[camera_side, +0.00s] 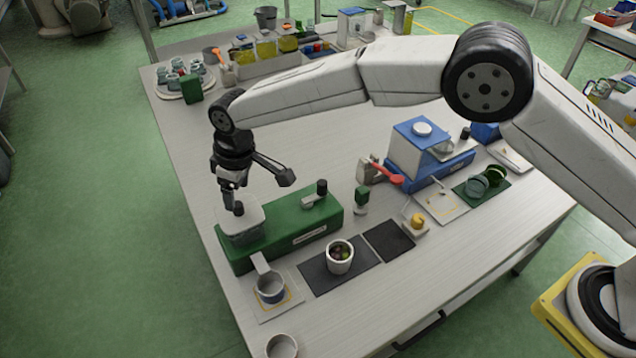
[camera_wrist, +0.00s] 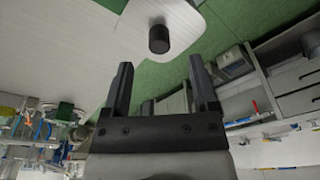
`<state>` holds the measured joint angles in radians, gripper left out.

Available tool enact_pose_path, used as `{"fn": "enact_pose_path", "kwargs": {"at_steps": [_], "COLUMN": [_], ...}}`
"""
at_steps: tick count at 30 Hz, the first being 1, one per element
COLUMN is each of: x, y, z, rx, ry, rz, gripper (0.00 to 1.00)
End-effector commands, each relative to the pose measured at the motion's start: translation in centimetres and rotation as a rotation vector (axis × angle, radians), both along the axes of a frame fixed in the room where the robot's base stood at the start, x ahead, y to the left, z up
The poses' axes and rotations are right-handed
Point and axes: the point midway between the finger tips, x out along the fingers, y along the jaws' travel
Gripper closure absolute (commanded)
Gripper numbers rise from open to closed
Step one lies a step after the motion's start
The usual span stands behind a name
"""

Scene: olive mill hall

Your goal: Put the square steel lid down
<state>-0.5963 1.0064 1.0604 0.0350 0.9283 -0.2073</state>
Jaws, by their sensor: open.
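The square steel lid (camera_side: 256,218) lies at the left end of the green machine (camera_side: 300,232), on what looks like a pale, clear-walled container (camera_side: 243,238). Its black knob (camera_side: 239,208) points up. In the wrist view the lid (camera_wrist: 185,22) shows as a pale rounded square with the knob (camera_wrist: 158,39) standing on it. My gripper (camera_side: 231,196) is over the lid, pointing down. In the wrist view my gripper (camera_wrist: 161,62) is open and empty, and the knob is just past the fingertips, between their lines. The lid's seating on the container is too small to tell.
A dark cylinder (camera_side: 321,187) stands on the green machine's right part. A small pot (camera_side: 270,288), a white cup (camera_side: 340,257) and a dark mat (camera_side: 388,241) lie in front. A blue-and-white machine (camera_side: 420,150) stands to the right. The tabletop (camera_side: 200,165) behind my gripper is clear.

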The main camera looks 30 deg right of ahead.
Motion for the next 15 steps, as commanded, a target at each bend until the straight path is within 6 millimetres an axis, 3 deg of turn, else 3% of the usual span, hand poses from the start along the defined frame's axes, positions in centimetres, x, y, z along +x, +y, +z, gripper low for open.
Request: {"fn": "enact_pose_path", "kwargs": {"at_steps": [9,15], "x": [0.4,0.5], "y": [0.3,0.4], "z": [-3.4,-4.5], "rx": [-0.001,0.001], "ry": [0.001,-0.002], "rz": [0.0,0.0], "gripper": [0.24,0.24]}}
